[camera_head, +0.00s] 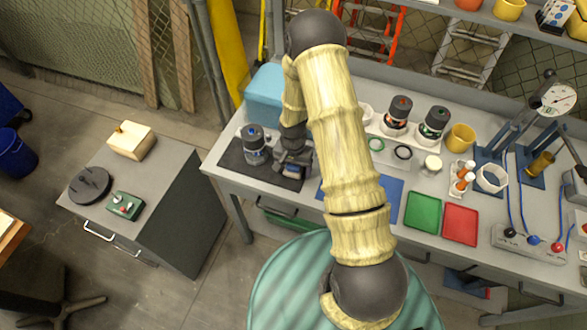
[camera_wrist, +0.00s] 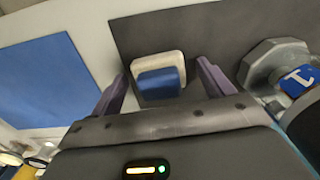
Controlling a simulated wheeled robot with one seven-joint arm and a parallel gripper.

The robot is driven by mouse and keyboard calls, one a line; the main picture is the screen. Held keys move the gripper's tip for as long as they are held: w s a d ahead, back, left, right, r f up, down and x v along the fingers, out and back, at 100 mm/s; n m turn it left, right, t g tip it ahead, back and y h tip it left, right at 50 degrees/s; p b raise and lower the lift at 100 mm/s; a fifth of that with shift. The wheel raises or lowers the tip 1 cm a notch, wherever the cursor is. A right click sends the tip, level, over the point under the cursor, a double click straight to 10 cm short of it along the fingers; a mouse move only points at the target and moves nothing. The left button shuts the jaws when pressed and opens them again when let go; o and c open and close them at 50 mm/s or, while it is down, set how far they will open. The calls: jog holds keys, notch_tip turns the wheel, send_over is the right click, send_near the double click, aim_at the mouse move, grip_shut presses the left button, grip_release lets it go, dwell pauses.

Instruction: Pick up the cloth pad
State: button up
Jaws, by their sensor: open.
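The cloth pad (camera_wrist: 161,79) looks like a small cream block with a blue face. In the wrist view it lies on a dark mat (camera_wrist: 215,35), between my two purple fingers. My gripper (camera_wrist: 161,70) is open around it, with a gap on each side, and I see no contact. In the head view my gripper (camera_head: 292,158) is low over the right part of the dark mat (camera_head: 232,160). The pad there is mostly hidden by my gripper.
A grey canister with a blue mark (camera_head: 254,146) stands on the mat just left of my gripper; it also shows at the right in the wrist view (camera_wrist: 275,65). A blue mat (camera_wrist: 40,82) lies on the other side. A teal box (camera_head: 265,92) stands behind.

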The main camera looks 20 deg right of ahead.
aim_at(293, 166)
jog(key=c, duration=1.1)
jog(key=shift+r, duration=0.1)
notch_tip(293, 166, up, 10)
jog(key=shift+f+b, duration=0.1)
jog(key=shift+b, duration=1.1)
